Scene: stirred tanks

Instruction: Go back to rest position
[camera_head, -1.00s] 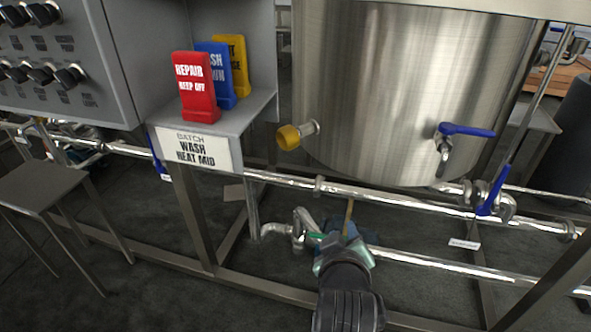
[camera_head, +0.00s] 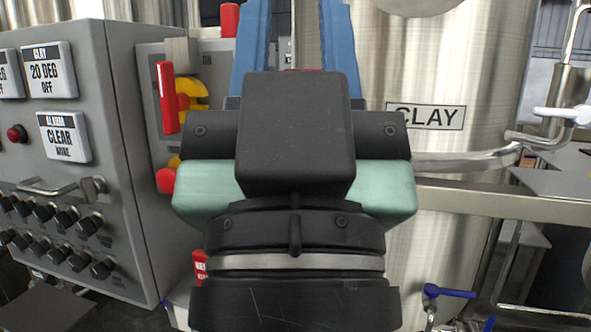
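My gripper (camera_head: 294,40) is raised close in front of the camera and fills the middle of the view. Its two blue fingers point up and stand apart, with nothing seen held between them. The fingertips reach the top edge of the picture. The black and pale green gripper body hides much of what lies behind it.
A steel tank (camera_head: 470,60) labelled CLAY stands behind on the right, with a pipe and rail beside it. A grey control cabinet (camera_head: 85,150) with knobs and label plates is at left. A panel with a red handle (camera_head: 167,98) and yellow parts stands behind it. A blue-handled valve (camera_head: 448,292) is low right.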

